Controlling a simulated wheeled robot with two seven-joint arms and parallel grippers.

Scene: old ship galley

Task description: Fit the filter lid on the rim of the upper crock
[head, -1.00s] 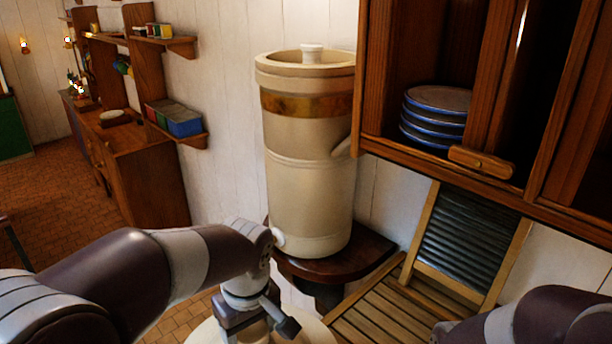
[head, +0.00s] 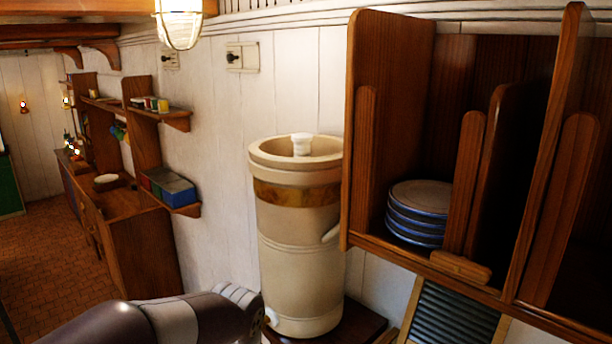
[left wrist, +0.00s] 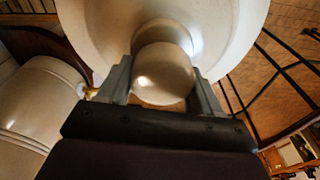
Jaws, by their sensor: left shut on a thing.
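The upper crock (head: 297,225) is cream with a brown band and stands on the lower crock (head: 301,285) near the wall. Its round rim (head: 258,160) is open at the top, and a white knobbed piece (head: 301,146) stands up inside it. In the left wrist view my left gripper (left wrist: 162,78) is shut on the round knob of the cream filter lid (left wrist: 105,30). The lid is apart from the crocks; a crock side (left wrist: 38,110) shows to its left. In the head view my left forearm shows at the bottom, with gripper and lid out of frame. My right gripper is not in view.
A wooden wall rack (head: 395,60) with blue-rimmed plates (head: 418,205) hangs close to the crock's right side. A washboard (head: 450,318) stands below it. A caged lamp (head: 180,25) hangs above. Small shelves (head: 165,115) are on the left wall. The space above the rim looks clear.

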